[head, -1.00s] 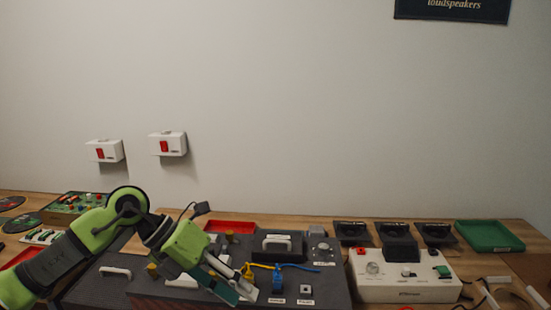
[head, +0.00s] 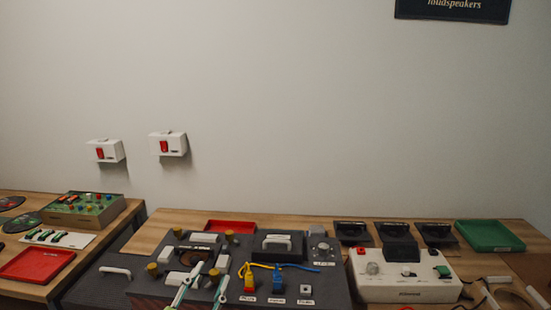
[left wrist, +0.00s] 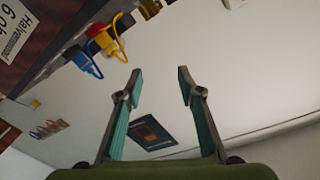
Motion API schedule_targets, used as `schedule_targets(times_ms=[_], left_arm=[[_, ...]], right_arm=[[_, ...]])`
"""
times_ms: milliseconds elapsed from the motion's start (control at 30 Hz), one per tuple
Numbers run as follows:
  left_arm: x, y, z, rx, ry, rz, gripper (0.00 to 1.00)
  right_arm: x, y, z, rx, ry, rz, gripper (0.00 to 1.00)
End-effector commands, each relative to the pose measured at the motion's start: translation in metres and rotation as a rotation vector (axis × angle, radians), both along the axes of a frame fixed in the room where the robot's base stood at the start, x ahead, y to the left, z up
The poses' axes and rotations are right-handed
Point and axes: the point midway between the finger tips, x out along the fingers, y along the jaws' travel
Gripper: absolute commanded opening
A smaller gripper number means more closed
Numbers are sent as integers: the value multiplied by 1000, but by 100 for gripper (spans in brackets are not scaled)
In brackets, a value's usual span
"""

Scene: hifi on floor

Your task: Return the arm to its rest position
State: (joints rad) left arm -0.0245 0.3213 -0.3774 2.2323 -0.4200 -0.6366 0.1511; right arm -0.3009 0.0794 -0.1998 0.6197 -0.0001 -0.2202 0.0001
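My left gripper (head: 212,275) shows at the bottom of the head view, with only its two fingers in the picture, over the front of the dark hi-fi unit (head: 120,292). In the left wrist view the fingers of my left gripper (left wrist: 160,76) are spread apart with nothing between them. The rest of my left arm is below the head view's edge. My right gripper is not in view.
A yellow plug (head: 249,282) and a blue plug (head: 278,281) with cables stand on the unit, right of my fingers. A white device (head: 400,290) and a green tray (head: 488,235) are at right. A red tray (head: 36,264) lies at left.

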Motion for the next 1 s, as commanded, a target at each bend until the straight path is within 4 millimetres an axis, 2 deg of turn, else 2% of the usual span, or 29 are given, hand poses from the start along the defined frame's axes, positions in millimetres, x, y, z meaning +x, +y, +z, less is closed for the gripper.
schedule_targets(times_ms=[33, 100, 167, 200, 300, 400, 500, 700, 800, 1000], left_arm=[[-15, 15, -36, -39, 127, 53, 34], [-38, 32, -81, -77, 294, 118, 34], [-64, 44, -118, -105, 436, 165, 34], [-83, 50, -140, -121, 528, 192, 34], [-132, 59, -185, -151, 734, 242, 34], [-179, 64, -216, -171, 901, 274, 34], [-221, 65, -236, -183, 1043, 294, 34], [-299, 64, -260, -204, 1289, 315, 34], [-287, 63, -288, -196, 1290, 315, 34], [-279, 61, -345, -190, 1312, 317, 34]], right_arm=[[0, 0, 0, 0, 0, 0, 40], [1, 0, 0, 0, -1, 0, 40], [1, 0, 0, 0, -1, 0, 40], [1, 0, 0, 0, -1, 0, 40], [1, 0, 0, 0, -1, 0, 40], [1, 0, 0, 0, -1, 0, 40], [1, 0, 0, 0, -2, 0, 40], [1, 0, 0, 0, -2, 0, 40], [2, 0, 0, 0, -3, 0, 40], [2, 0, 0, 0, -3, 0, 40]])
